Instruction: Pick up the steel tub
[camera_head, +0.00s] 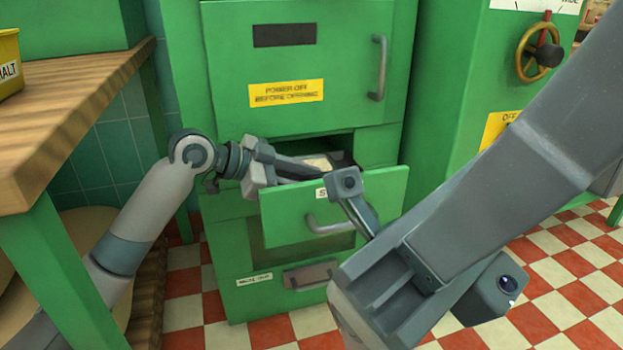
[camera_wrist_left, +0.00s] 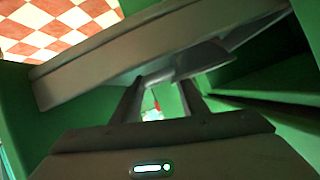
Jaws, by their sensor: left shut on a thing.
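The drawer (camera_head: 281,215) of the green cabinet is pulled open. A grey metal piece, which looks like the steel tub (camera_head: 342,158), shows in small part inside it, with something pale in its middle. My left gripper (camera_head: 305,170) reaches over the drawer from the left and is shut on it. In the left wrist view a long grey wall, likely the steel tub (camera_wrist_left: 105,72), lies across the fingers (camera_wrist_left: 160,95). Most of the tub is hidden. My right gripper (camera_head: 352,195) is at the drawer's front, near its handle (camera_head: 325,226); its jaw opening is not clear.
The green cabinet (camera_head: 300,70) has a closed upper door and a lower drawer with a handle (camera_head: 309,275). A wooden bench (camera_head: 70,105) holding a yellow box (camera_head: 9,62) stands at the left. A valve wheel (camera_head: 538,52) is at the right. The checkered floor (camera_head: 555,270) is open at the right.

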